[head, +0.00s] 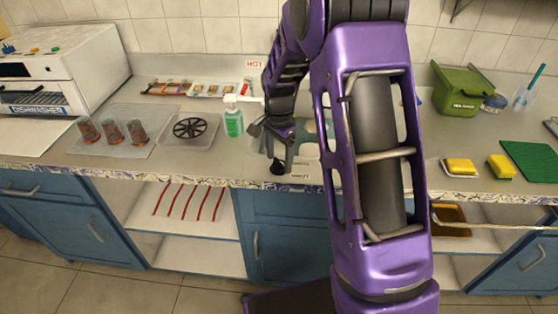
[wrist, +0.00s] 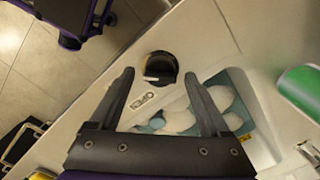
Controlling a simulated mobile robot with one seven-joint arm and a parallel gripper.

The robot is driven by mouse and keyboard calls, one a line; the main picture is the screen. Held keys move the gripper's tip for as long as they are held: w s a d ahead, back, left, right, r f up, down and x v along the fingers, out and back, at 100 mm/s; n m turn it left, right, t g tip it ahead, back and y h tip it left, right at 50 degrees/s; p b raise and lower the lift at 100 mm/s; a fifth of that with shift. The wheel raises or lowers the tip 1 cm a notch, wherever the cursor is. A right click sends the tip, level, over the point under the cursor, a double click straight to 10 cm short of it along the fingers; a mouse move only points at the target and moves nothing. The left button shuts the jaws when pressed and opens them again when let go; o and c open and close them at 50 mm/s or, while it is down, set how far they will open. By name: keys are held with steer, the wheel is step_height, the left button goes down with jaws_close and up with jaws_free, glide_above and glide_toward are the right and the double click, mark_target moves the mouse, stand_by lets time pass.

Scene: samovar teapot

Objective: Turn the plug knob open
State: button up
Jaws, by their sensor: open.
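The plug knob (wrist: 162,66) is a round black dial with a pale pointer on the white counter. In the wrist view it shows just past and between my fingertips, touching neither as far as I can see. The word OPEN is printed beside it on the counter. My gripper (wrist: 159,76) is open and empty, its two black fingers apart and pointing at the knob. In the head view my gripper (head: 279,156) is above the counter's front edge, and the black knob (head: 277,168) shows just under it. How high my fingertips are over the knob is hard to tell.
A sunken basin (wrist: 250,138) with pale dishes in it lies right beside the knob. A green soap bottle (head: 233,122) stands to the left. A tray with a black round rack (head: 190,128) and several cups on a mat are farther left.

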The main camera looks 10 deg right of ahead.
steer(key=shift+f, duration=0.45)
steer(key=shift+c, duration=0.2)
jaws_close()
